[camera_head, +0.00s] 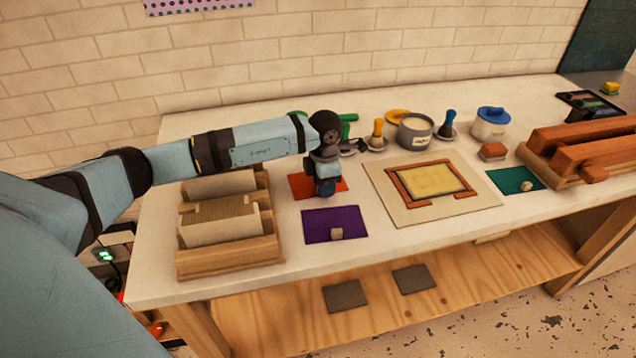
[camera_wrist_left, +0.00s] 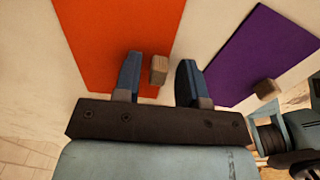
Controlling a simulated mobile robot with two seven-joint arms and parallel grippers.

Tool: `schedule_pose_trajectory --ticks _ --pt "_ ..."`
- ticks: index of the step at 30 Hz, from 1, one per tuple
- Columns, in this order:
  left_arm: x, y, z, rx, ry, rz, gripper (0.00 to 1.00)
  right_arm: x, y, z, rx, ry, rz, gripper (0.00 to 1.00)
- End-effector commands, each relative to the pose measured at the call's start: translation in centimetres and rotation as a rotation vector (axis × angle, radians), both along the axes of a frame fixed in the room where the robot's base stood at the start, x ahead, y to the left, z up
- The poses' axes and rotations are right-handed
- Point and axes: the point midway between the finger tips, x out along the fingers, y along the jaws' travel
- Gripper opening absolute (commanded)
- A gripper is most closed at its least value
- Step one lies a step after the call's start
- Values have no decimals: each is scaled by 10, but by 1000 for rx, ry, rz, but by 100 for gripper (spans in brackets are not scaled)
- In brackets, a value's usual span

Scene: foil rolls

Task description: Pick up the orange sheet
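The orange sheet (camera_head: 301,187) lies flat on the white table, left of centre, partly hidden under my left gripper. It also shows in the left wrist view (camera_wrist_left: 105,28) with a small tan block (camera_wrist_left: 158,69) near its edge. My left gripper (camera_head: 326,190) points down over the sheet. In the left wrist view its two blue fingers (camera_wrist_left: 158,62) are apart, with the tan block showing between them, closer to the left finger. Whether a finger touches the block cannot be told. My right gripper is not in view.
A purple sheet (camera_head: 320,217) with a tan block lies just in front. A wooden rack (camera_head: 228,262) stands left. Orange bars on a wooden stand (camera_head: 538,160) fill the right end.

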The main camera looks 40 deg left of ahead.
Motion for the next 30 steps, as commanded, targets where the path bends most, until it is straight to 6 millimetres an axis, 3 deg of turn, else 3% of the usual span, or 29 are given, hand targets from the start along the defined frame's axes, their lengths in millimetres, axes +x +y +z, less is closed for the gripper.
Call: schedule_pose_trajectory --ticks 1,4,5,14,20,26,30 --pt "0 0 0 0 0 0 26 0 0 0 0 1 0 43" --pt "0 0 0 0 0 0 3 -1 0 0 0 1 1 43" --pt "0 0 0 0 0 0 0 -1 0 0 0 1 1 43" --pt "0 0 1 0 0 0 0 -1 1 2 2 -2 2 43" --pt "1 0 13 0 -2 0 0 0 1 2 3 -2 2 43" --pt "1 0 50 0 -5 -1 0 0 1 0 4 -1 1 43" --pt "1 0 91 0 -6 -1 0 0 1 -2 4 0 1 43"
